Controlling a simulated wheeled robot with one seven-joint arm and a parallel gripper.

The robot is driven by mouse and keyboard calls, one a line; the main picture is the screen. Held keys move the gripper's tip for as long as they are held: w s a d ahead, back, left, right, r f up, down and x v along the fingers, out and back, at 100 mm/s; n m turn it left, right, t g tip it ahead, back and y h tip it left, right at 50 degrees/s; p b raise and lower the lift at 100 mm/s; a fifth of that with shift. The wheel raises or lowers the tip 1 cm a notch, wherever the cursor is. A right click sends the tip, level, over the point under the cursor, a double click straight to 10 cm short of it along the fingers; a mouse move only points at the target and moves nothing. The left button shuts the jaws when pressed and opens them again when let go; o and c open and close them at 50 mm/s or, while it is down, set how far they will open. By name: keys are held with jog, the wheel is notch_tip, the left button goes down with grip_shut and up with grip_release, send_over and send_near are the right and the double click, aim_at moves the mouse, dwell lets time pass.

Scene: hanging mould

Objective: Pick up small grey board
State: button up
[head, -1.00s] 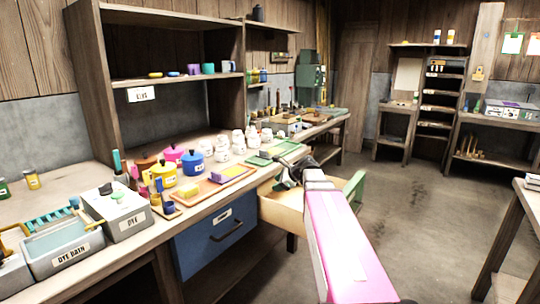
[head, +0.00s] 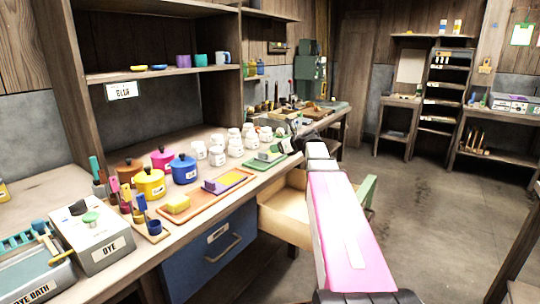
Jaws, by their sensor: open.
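My arm, with a pink link, reaches from the lower right towards the back of the workbench. My gripper (head: 292,141) is a small dark shape at its far end, above the bench near a green tray (head: 285,163). Its jaws are open, and I see nothing held between them. A small pale grey-green flat piece (head: 268,156) lies on the green tray, just left of the gripper; I cannot tell for certain whether it is the small grey board.
An open wooden drawer (head: 283,213) juts out below the bench, close to my arm. White jars (head: 217,155), coloured pots (head: 150,184) and an orange tray (head: 212,203) crowd the benchtop. A shelf unit (head: 58,85) rises behind. The floor at right is clear.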

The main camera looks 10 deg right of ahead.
aim_at(260, 152)
jog(key=x, duration=0.4)
jog(key=shift+f+x, duration=0.1)
jog(key=shift+x, duration=1.4)
jog(key=shift+f+x, duration=0.15)
jog(key=shift+x, duration=1.3)
jog(key=shift+s, duration=0.25)
jog(key=shift+c, duration=0.3)
grip_shut()
